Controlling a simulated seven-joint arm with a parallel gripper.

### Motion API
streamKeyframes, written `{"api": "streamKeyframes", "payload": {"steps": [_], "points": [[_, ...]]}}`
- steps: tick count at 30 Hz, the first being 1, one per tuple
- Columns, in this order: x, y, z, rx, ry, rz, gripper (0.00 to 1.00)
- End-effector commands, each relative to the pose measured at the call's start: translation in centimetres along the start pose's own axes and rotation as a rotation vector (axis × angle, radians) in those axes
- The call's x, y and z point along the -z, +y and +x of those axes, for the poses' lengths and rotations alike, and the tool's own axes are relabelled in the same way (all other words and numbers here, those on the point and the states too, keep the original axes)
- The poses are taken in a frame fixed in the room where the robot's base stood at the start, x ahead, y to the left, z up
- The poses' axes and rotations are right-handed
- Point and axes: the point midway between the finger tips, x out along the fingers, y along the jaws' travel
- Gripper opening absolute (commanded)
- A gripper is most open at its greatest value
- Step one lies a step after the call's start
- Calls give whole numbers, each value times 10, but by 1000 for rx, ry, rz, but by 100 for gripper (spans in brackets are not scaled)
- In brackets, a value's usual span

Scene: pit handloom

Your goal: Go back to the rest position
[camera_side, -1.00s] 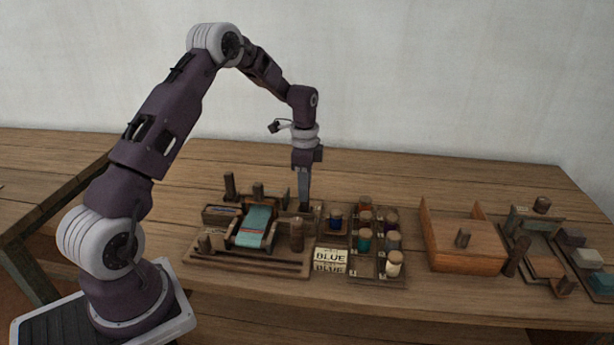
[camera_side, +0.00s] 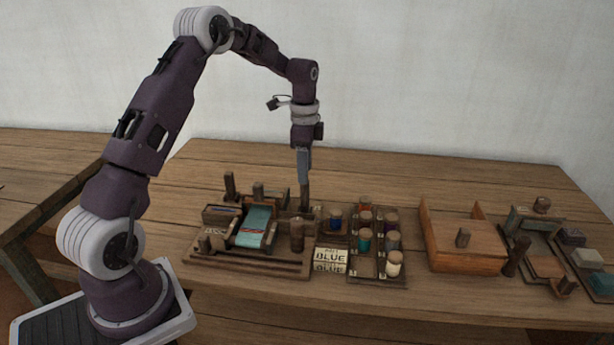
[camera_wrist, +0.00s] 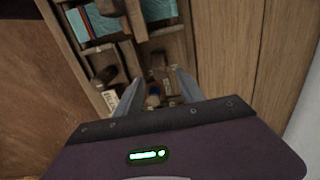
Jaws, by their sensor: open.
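My gripper (camera_side: 303,182) points straight down above the back right corner of the small loom (camera_side: 256,228), which has teal cloth (camera_side: 254,226) on it. In the wrist view my two fingers (camera_wrist: 156,88) are spread apart, with nothing seen held between them. A wooden post of the loom stands just below the fingertips in the side view; I cannot tell the exact gap. The wrist view shows the loom frame and part of the teal cloth (camera_wrist: 158,10) beyond the fingers.
Right of the loom are a card reading BLUE (camera_side: 331,256) and a rack (camera_side: 377,275) of several coloured spools. Further right stand an open wooden box (camera_side: 465,257) and another small wooden frame (camera_side: 540,262). The table behind them is clear.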

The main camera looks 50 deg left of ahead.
Motion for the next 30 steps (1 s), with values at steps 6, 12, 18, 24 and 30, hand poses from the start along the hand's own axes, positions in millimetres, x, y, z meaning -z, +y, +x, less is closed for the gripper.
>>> {"api": "streamKeyframes", "payload": {"steps": [6,12,18,24,30], "points": [[0,0,-7,0,0,0,45],[3,6,-16,11,3,-12,45],[19,99,-124,137,65,-202,45],[-9,241,-187,228,237,-479,45],[-53,334,-178,215,412,-697,45]]}}
